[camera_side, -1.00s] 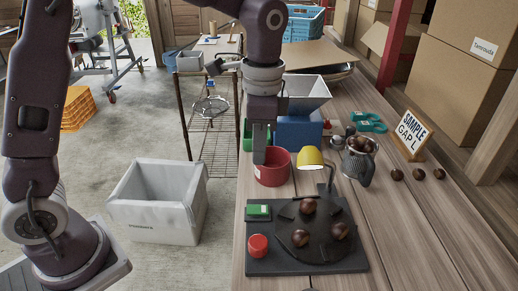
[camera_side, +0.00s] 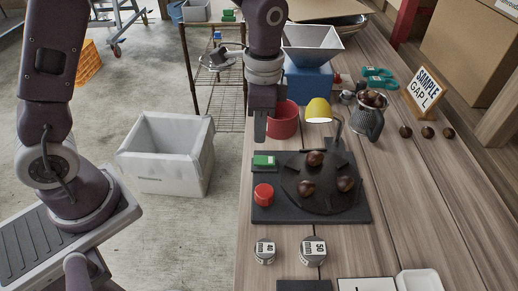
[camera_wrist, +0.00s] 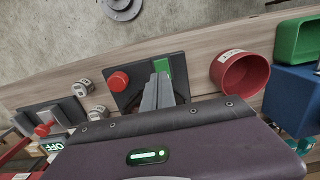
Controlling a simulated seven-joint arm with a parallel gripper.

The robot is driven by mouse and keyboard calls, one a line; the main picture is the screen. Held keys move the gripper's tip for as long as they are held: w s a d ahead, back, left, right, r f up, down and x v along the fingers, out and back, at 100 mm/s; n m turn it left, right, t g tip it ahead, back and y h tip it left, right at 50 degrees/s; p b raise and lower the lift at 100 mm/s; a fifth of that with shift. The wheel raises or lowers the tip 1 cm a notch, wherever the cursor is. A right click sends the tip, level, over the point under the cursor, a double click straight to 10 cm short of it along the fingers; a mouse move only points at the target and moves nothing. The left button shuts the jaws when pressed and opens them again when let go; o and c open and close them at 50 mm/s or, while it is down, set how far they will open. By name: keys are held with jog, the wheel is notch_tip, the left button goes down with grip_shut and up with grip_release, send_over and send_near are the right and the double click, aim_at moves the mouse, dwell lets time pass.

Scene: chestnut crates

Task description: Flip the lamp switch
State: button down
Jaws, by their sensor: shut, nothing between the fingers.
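The lamp with a yellow shade (camera_side: 318,108) stands at the back right of a black board (camera_side: 270,210) in the side view. A green switch-like block (camera_side: 264,161) sits at the board's back left corner, and a red round button (camera_side: 263,193) is in front of it. The green block also shows in the wrist view (camera_wrist: 163,66), partly hidden behind the fingers, with the red button (camera_wrist: 118,81) to its left. My gripper (camera_side: 260,130) is shut and empty, pointing down just behind and above the green block. Contact between them cannot be told.
A red bowl (camera_side: 283,122) stands close behind my gripper. Brown chestnuts (camera_side: 315,158) lie on the board's round plate. A metal mug (camera_side: 368,120) of chestnuts stands to the right.

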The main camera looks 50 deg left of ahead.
aim_at(258, 161)
notch_tip(258, 161, down, 7)
jog(key=shift+s+r, duration=0.1)
jog(key=shift+r, duration=0.1)
jog(key=shift+s+a+f, duration=0.1)
jog(key=shift+a+f, duration=0.05)
jog(key=shift+f, duration=0.05)
dwell(0.4)
jog(key=shift+w+d+r, duration=0.2)
jog(key=shift+w+d, duration=0.4)
